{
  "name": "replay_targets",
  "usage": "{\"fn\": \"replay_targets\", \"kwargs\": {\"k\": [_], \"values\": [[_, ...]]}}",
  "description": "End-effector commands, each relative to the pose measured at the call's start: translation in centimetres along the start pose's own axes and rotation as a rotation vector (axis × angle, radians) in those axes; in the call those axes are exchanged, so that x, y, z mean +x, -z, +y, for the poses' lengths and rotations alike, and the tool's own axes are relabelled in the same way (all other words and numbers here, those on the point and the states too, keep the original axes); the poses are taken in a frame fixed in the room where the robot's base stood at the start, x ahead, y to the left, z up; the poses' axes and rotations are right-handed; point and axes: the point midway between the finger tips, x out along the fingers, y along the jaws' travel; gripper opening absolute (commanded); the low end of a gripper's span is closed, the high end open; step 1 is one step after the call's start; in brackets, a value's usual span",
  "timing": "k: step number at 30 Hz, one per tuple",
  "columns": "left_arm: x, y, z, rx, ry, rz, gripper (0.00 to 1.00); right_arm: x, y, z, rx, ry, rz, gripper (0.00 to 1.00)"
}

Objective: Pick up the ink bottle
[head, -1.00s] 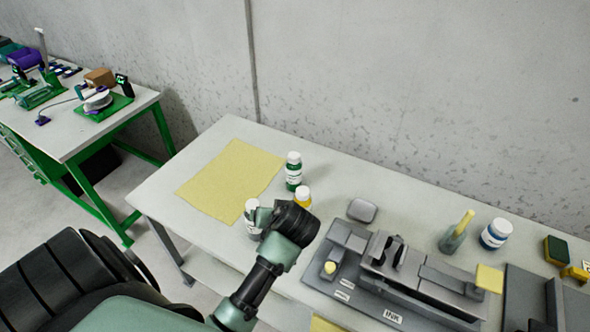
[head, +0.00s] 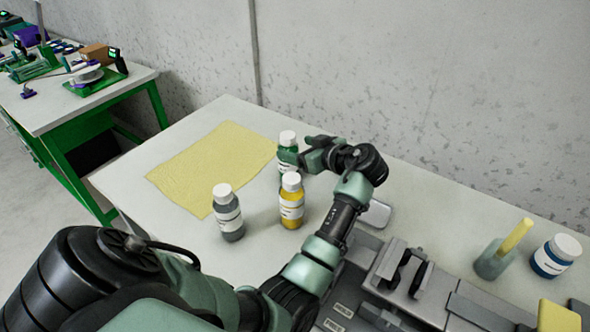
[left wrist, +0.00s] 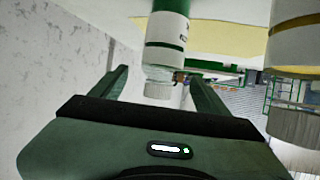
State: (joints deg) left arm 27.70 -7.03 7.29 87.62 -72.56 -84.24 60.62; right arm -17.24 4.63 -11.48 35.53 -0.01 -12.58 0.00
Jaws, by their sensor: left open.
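A green ink bottle (head: 287,154) with a white cap stands upright on the white table. A yellow bottle (head: 291,206) and a grey bottle (head: 228,215) stand nearer, and a blue bottle (head: 553,258) stands far right. My left gripper (head: 308,156) is open at the right side of the green bottle and hides part of it. In the left wrist view, which is upside down, the green bottle (left wrist: 166,45) lies between the lines of the two open fingers (left wrist: 158,75); I cannot tell whether they touch it. The yellow bottle (left wrist: 293,50) is close by on the right there. My right gripper is out of view.
A yellow sheet (head: 205,165) lies left of the bottles. A grey ink fixture (head: 400,275) and a grey rounded block (head: 375,214) lie to the right. A grey-green holder with a yellow stick (head: 494,262) stands beside the blue bottle. The wall is behind.

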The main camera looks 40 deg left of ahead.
Motion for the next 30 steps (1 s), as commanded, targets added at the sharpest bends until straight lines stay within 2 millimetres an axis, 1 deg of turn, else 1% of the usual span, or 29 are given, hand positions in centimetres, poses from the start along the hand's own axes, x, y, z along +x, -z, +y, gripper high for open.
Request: {"fn": "replay_targets", "kwargs": {"k": [1, 2, 5, 8, 14, 18, 21, 24, 30], "values": [[0.3, -0.7, 0.0, -0.002, 0.000, 0.001, 0.76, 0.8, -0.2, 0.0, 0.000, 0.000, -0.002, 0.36], [0.3, -0.8, 0.0, -0.002, 0.001, 0.001, 0.76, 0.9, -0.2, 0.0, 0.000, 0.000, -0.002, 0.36], [0.8, -0.7, 0.0, -0.002, 0.002, 0.003, 0.76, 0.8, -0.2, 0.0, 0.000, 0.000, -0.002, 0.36], [1.7, -0.6, 0.0, -0.001, 0.003, 0.004, 0.76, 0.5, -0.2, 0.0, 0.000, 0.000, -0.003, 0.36], [4.1, -0.6, -0.1, 0.000, 0.004, 0.004, 0.76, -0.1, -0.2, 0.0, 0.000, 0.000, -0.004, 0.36], [6.3, -0.8, -0.3, 0.000, 0.004, 0.004, 0.76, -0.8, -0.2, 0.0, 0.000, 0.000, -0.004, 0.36], [7.5, -0.9, -0.3, -0.001, 0.003, 0.003, 0.76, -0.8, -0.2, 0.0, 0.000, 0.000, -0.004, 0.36], [8.1, -1.0, -0.2, -0.002, 0.001, 0.002, 0.76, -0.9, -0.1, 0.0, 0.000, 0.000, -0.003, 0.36], [8.1, -1.1, -0.2, -0.002, 0.000, 0.002, 0.76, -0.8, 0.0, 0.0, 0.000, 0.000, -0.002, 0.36]]}}
